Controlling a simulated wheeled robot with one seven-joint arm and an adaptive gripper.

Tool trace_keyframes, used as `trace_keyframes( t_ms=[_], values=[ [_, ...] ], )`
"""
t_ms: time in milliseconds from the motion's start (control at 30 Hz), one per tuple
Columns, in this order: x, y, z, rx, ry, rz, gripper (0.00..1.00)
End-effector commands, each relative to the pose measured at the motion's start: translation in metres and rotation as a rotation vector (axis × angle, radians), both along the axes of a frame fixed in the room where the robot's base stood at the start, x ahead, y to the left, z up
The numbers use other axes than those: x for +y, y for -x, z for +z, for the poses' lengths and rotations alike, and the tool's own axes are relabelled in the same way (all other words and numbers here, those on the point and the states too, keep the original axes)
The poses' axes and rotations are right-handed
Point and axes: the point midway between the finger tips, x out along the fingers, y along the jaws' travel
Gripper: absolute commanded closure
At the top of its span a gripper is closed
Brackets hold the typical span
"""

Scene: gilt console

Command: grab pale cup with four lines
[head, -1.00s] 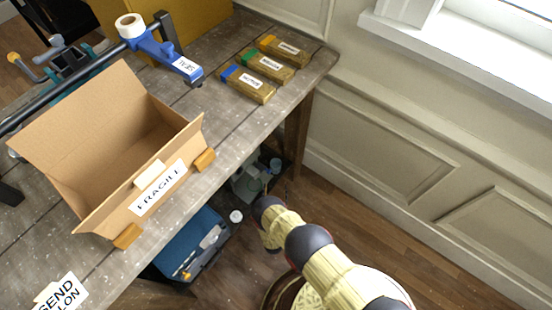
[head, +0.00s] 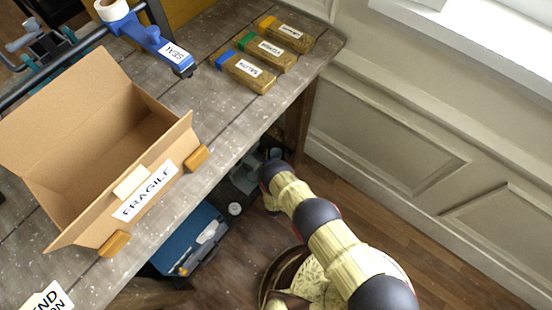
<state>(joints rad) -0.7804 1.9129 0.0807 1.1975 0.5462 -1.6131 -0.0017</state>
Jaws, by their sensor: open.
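No pale cup with four lines can be made out. A small whitish round thing (head: 235,209) lies low beside the blue case under the table, too small to tell what it is. My arm rises from the lower right, and its far visible part reaches the shadow by the table's front edge. My gripper cannot be made out; the end of the arm is hidden or out of the picture.
The worn wooden table (head: 215,120) holds an open cardboard box (head: 75,125) marked FRAGILE, a blue tape dispenser (head: 150,40) and several labelled wooden blocks (head: 262,50). A blue case (head: 195,240) sits below. Open floor (head: 400,225) lies right, before the panelled wall.

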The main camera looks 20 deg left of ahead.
Motion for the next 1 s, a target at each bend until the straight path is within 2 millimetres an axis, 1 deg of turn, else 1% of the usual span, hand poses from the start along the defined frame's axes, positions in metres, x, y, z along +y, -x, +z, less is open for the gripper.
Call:
trace_keyframes(
  t_ms=[33,100,300,1000],
  values=[
    [0.0009,-0.0040,-0.0003,-0.001,0.000,0.000,0.35],
    [0.0017,-0.0059,0.0004,-0.001,0.000,0.001,0.35],
    [0.0020,-0.0060,0.0012,0.000,0.000,0.001,0.35],
    [0.0018,-0.0057,0.0009,0.000,0.000,0.001,0.74]
  ],
)
